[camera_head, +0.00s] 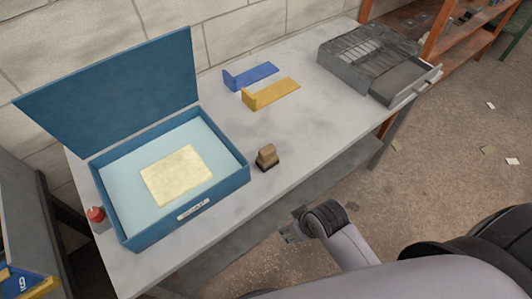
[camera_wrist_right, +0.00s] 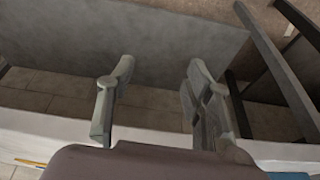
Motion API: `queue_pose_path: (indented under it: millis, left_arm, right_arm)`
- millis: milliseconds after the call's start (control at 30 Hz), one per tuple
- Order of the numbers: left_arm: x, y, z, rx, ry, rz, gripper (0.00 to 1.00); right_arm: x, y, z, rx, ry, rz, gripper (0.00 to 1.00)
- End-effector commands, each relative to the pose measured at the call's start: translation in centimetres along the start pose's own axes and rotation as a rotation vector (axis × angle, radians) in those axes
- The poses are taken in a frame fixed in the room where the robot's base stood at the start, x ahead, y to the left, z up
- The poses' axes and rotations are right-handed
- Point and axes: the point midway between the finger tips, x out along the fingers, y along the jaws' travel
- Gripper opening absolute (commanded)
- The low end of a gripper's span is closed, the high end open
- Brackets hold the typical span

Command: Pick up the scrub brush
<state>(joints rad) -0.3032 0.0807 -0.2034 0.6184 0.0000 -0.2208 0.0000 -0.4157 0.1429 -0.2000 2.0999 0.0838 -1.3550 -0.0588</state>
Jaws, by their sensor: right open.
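The scrub brush (camera_head: 266,157) is a small block with a brown wooden top and a dark underside. It stands on the grey bench near its front edge, just right of the blue box. My right gripper (camera_head: 290,228) is off the front of the bench, below and right of the brush in the head view, and apart from it. In the right wrist view my right gripper (camera_wrist_right: 155,90) has its two fingers wide apart with nothing between them. The brush does not show there. My left gripper is not in view.
An open blue box (camera_head: 243,182) with a pale yellow sheet (camera_head: 176,174) stands left on the bench (camera_head: 315,125). Blue (camera_head: 252,76) and yellow (camera_head: 271,93) brackets lie behind the brush. A grey metal tray unit (camera_head: 345,65) is at the far right. Bench space right of the brush is clear.

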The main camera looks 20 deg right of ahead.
Motion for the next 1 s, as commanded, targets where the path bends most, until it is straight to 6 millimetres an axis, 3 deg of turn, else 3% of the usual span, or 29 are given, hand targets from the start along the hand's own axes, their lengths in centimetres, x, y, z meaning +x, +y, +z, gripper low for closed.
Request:
queue_pose_path:
  millis: [33,233,700,867,1000]
  left_arm:
    - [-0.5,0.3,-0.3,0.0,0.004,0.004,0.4]
    - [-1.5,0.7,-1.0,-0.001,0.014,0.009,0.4]
    - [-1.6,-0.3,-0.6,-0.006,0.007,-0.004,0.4]
    - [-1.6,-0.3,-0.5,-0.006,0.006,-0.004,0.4]
    - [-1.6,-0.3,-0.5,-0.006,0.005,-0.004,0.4]
  right_arm:
    - [-2.0,-0.2,-0.9,-0.014,0.015,-0.004,0.47]
    - [-8.8,-2.7,-5.4,-0.163,0.078,-0.071,0.47]
    - [-10.8,-8.4,-14.8,-0.766,0.13,-0.232,0.47]
    - [-11.6,-8.6,-17.6,-1.019,0.095,-0.253,0.47]
    - [-12.5,-7.3,-19.9,-1.216,0.035,-0.25,0.47]
